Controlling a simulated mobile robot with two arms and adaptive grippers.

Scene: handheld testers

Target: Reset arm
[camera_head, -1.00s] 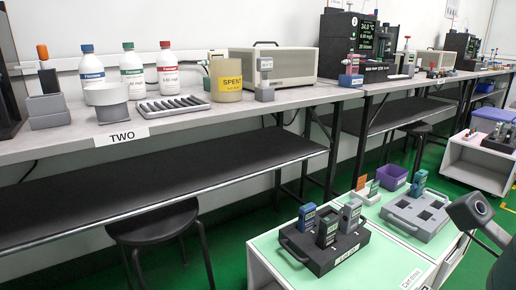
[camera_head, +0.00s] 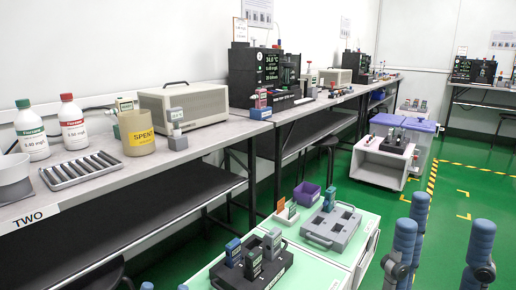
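My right gripper (camera_head: 445,225) stands at the lower right, its blue-grey fingers upright and spread apart with nothing between them. Only tips of what look like my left gripper's fingers (camera_head: 166,287) show at the bottom edge; the rest is out of frame. A black holder (camera_head: 285,273) on the near cart carries handheld testers: a blue one (camera_head: 233,251), a dark one (camera_head: 252,264) and a grey one (camera_head: 272,243). A grey holder (camera_head: 345,228) behind it carries another tester (camera_head: 329,198). My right gripper is apart from them, to their right.
The cart (camera_head: 330,270) stands before a long grey bench (camera_head: 100,185) with bottles, a rack and a yellow SPENT pot (camera_head: 137,133). A purple bin (camera_head: 307,193) sits at the cart's back. A white cart (camera_head: 375,168) stands farther off. Green floor is clear at right.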

